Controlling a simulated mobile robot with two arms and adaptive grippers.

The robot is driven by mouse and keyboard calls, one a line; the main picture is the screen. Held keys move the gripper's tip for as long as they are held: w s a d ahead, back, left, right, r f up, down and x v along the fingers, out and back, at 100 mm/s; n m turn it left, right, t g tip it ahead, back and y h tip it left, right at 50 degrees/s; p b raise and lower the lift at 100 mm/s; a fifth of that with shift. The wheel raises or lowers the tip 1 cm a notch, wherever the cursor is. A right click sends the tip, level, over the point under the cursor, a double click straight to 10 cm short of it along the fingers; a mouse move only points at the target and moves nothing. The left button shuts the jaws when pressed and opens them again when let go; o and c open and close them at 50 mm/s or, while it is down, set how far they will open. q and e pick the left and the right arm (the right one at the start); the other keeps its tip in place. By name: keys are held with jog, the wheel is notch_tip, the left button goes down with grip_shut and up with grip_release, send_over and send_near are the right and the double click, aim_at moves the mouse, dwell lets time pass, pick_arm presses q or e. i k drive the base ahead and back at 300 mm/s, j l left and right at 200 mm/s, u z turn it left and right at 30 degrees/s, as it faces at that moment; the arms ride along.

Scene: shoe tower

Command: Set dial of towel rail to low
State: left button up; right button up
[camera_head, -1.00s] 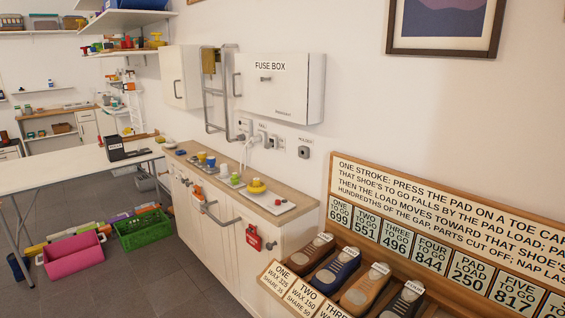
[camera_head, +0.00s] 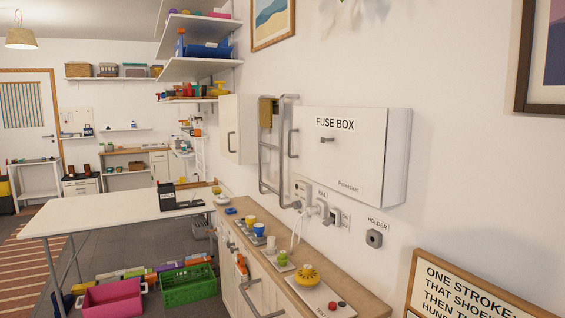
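The towel rail (camera_head: 263,160) is a grey tubular frame on the wall, left of the fuse box, with an olive towel (camera_head: 267,112) over its upper part. Below it are wall fittings by a small label that seems to read RAIL (camera_head: 323,194). A grey plug-like fitting (camera_head: 312,209) with a white cord sits there, and another plate (camera_head: 338,216) is just right of it. The dial and its setting are too small to make out. Neither of my grippers shows in the head view.
The fuse box (camera_head: 352,152) juts from the wall, and a grey holder (camera_head: 374,239) is at its lower right. A white table (camera_head: 110,212) stands left; pink (camera_head: 113,299) and green (camera_head: 188,286) crates are on the floor.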

aim_at(295, 204)
jog(key=i+j+z, duration=0.1)
jog(key=z, duration=0.3)
jog(key=j+z, duration=0.15)
jog(key=z, duration=0.25)
jog(key=i+j+z, duration=0.1)
jog(key=z, duration=0.35)
jog(key=j+z, duration=0.25)
jog(key=z, duration=0.15)
